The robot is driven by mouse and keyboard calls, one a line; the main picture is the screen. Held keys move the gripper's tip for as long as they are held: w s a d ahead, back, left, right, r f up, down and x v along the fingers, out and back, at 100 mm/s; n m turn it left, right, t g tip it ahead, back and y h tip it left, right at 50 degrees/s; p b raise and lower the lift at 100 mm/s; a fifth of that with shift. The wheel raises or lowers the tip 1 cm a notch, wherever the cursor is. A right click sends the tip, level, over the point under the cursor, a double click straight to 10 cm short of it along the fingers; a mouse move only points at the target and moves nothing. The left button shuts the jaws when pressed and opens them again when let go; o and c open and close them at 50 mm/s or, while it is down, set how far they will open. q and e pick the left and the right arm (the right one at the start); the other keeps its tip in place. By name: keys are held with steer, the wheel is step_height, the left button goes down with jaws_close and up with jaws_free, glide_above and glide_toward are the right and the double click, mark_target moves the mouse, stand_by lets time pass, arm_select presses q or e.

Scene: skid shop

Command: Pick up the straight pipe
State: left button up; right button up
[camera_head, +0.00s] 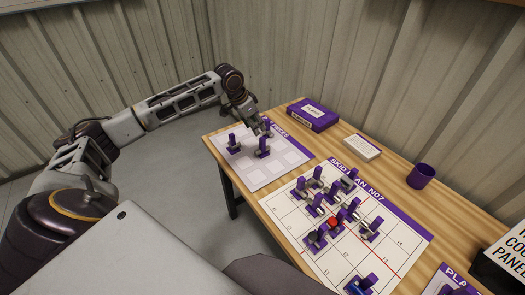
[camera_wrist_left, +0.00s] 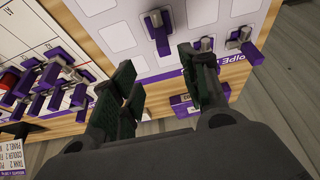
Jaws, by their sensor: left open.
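I cannot tell for sure which carries the straight pipe. My left gripper (camera_head: 262,130) is above the mat's far side, close to the middle stand. In the left wrist view its fingers (camera_wrist_left: 158,62) are apart with nothing between them. My right gripper is not seen.
The skid plan board (camera_head: 290,219) to the right holds several purple stands with pipes and a red part. A purple box (camera_head: 313,116), a white card block (camera_head: 358,147) and a purple cup (camera_head: 420,176) stand along the back. A metal wall lies behind the table.

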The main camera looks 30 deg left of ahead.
mark_target(261, 139)
arm_select(q)
steer(key=x, duration=0.6)
steer(key=shift+w+f, duration=0.15)
steer(key=shift+f, duration=0.35)
steer(key=shift+a+x, duration=0.2)
steer(key=shift+x, duration=1.1)
steer(key=shift+a+x, duration=0.2)
steer(key=shift+x, duration=1.1)
jaws_close()
